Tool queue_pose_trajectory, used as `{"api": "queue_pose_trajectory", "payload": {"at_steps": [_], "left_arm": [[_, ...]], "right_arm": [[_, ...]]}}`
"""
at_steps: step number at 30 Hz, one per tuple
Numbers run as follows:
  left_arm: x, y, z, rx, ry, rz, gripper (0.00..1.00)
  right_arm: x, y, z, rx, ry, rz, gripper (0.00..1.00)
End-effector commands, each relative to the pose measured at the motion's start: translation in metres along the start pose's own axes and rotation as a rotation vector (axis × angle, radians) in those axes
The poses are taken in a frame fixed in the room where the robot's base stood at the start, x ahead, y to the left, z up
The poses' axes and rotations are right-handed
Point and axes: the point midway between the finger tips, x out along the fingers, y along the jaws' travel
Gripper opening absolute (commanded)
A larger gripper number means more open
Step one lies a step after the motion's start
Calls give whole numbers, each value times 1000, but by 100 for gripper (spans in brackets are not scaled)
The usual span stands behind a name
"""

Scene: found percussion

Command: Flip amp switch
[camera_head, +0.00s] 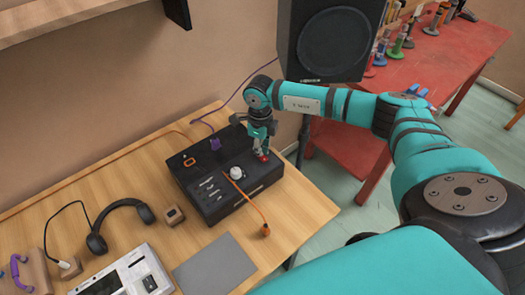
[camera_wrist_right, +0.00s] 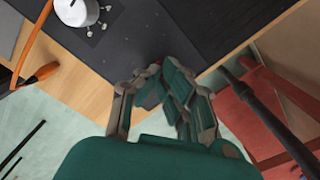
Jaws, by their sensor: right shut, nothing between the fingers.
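The black amp box (camera_head: 215,205) lies on the wooden table, with small switches, a white knob (camera_head: 237,173) and an orange cable on its top. A small red part (camera_head: 263,157), perhaps the switch, shows at the amp's right end, right beside my right fingertips. My right gripper (camera_head: 260,149) is shut and empty, pointing down at that end. In the right wrist view, the gripper (camera_wrist_right: 152,84) is over the edge of the dark amp (camera_wrist_right: 125,40), and the white knob (camera_wrist_right: 77,10) is at the upper left. My left gripper is out of view.
Headphones (camera_head: 97,242), a small wooden block (camera_head: 174,216), a white device (camera_head: 125,275) and a grey mat (camera_head: 214,264) lie to the left and front. A black speaker (camera_head: 333,45) stands behind my right arm. A red table (camera_head: 455,50) is at the back right.

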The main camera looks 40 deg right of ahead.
Motion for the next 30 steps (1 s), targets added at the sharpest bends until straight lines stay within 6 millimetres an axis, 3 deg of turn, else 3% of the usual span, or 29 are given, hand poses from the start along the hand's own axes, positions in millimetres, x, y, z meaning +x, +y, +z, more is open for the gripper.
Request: {"api": "queue_pose_trajectory", "payload": {"at_steps": [17,30], "left_arm": [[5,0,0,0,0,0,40],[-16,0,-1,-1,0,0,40]], "right_arm": [[6,0,0,0,1,0,0],[-26,0,0,1,-1,-1,0]]}}
